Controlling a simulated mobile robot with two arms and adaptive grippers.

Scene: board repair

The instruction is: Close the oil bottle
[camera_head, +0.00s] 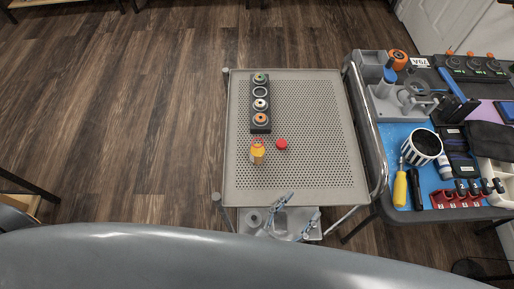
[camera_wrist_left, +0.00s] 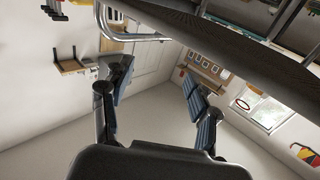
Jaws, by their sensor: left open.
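A small bottle with an orange-yellow body (camera_head: 257,153) stands on the perforated grey cart top (camera_head: 310,180), left of its middle. A round red piece (camera_head: 282,144), which looks like a cap, lies apart from it, just to its right. A trace of red shows at the bottle's far end; I cannot tell what it is. My left gripper (camera_head: 300,209) is open and empty at the cart's near edge, below and right of the bottle. In the left wrist view its two blue-padded fingers (camera_wrist_left: 160,82) are spread with nothing between them. My right gripper is not in view.
A black block (camera_head: 261,122) with several coloured rings stands on the cart behind the bottle. The right half of the cart top is clear. A crowded workbench stands at the right, with a striped cup (camera_head: 424,146) and a yellow screwdriver (camera_head: 400,190). A metal rail (camera_head: 368,130) runs between them.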

